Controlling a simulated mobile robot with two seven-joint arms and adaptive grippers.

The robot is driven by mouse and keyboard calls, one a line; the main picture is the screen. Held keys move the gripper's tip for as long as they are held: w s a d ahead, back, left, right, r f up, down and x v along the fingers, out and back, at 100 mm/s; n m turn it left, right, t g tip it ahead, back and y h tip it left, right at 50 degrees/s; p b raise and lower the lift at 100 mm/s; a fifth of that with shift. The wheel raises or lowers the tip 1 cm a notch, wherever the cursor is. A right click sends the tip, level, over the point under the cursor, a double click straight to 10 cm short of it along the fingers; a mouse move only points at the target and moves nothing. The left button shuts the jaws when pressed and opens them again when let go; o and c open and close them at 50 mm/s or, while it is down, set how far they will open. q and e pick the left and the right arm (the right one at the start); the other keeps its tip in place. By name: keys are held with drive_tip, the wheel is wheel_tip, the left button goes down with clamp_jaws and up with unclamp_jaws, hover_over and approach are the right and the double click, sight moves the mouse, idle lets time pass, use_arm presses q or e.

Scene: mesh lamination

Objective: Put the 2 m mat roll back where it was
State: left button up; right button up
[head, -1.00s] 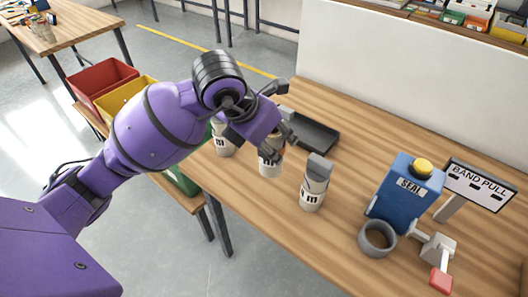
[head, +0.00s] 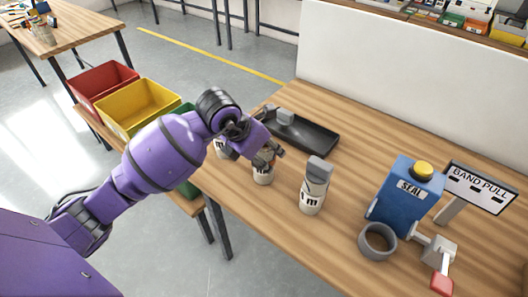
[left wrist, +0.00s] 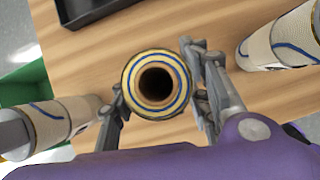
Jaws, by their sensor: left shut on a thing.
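Three pale upright mat rolls with dark marks stand in a row along the left side of the bench (head: 335,235). My left gripper (head: 268,158) is around the upper part of the middle roll (head: 262,178) and shut on it. The left wrist view looks down its hollow core (left wrist: 156,83), ringed with blue and tan, between the fingers (left wrist: 160,100). I cannot tell whether its base touches the bench. The left roll (head: 221,150) is partly behind my arm. The right roll (head: 312,198) has a grey top. The length marks are too small to read surely. My right gripper is out of view.
A dark tray (head: 310,137) with a grey block (head: 285,116) lies behind the rolls. On the right are a blue SEAL machine (head: 402,190), a grey ring (head: 377,241), a BAND PULL sign (head: 480,187) and a red-ended lever (head: 441,283). Red (head: 103,80) and yellow (head: 138,104) bins stand left.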

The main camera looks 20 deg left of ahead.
use_arm(q)
drive_tip(key=o, duration=1.4)
drive_tip(key=shift+r, duration=0.1)
drive_tip(key=v, duration=1.2)
